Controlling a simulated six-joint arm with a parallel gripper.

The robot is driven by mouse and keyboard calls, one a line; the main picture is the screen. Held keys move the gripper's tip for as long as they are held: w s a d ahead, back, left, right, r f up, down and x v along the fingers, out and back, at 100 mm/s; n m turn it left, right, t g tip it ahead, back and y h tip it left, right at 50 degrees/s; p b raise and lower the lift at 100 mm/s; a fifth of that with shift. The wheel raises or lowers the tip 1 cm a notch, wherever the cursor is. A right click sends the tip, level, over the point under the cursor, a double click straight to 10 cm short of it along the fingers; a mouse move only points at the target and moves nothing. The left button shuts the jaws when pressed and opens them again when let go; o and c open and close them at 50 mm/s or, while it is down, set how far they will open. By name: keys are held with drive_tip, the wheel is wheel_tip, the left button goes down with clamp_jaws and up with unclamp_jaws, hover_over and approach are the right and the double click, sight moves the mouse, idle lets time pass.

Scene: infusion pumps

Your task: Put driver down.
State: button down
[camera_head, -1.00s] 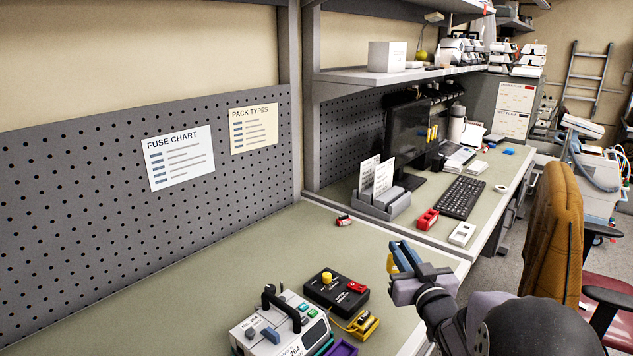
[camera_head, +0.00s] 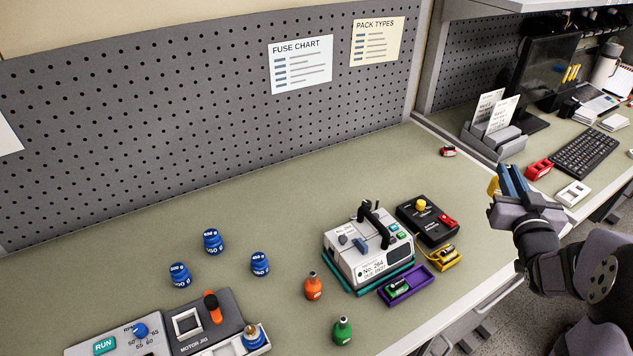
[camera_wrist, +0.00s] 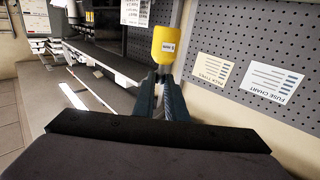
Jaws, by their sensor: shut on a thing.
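My gripper (camera_head: 513,180) is raised at the right, by the bench's front edge. It is shut on a yellow piece that I take to be the driver (camera_head: 493,186). In the wrist view, the driver's yellow body (camera_wrist: 166,45) with a small white label sticks out beyond the fingertips (camera_wrist: 162,82). The part between the fingers is hidden. The driver is held in the air, apart from the bench top (camera_head: 120,265).
A white pump (camera_head: 370,250) with a black handle stands on the bench, beside a black box (camera_head: 428,220) and purple tray (camera_head: 407,290). Orange (camera_head: 313,288) and green (camera_head: 343,331) bottles, blue weights (camera_head: 212,242) and the motor jig (camera_head: 200,325) are nearer left. The back middle is clear.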

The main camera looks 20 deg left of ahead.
drive_tip(key=s+a+f+n+g+y+b, duration=0.1)
drive_tip(key=a+f+n+y, duration=0.1)
drive_tip(key=a, duration=0.8)
drive_tip(key=s+a+f+n+g+y+b, duration=0.1)
drive_tip(key=a+y, duration=0.3)
drive_tip(key=a, duration=0.6)
drive_tip(key=s+a+f+n+g+y+b, duration=0.1)
drive_tip(key=a+f+n+y, duration=0.1)
drive_tip(key=a, duration=0.8)
drive_tip(key=shift+f+n+y, duration=0.4)
drive_tip(key=shift+n+y, duration=0.2)
drive_tip(key=s+a+n+g+y+b, duration=0.15)
drive_tip(key=s+a, duration=0.35)
drive_tip(key=a, duration=0.5)
drive_tip(key=s+a+n+g+y+b, duration=0.15)
drive_tip(key=s+a, duration=0.35)
drive_tip(key=a, duration=0.6)
drive_tip(key=s+a+g+y+b, duration=0.1)
drive_tip(key=s+a+b, duration=0.1)
drive_tip(key=s+a, duration=0.6)
drive_tip(key=w+d+m+t+h, duration=0.7)
drive_tip(key=w+d+m+h, duration=0.1)
drive_tip(key=w+h, duration=0.35)
wheel_tip(320, 180, down, 10)
drive_tip(key=d+p, duration=0.1)
drive_tip(key=shift+w+d+r, duration=0.15)
drive_tip(key=shift+w, duration=0.15)
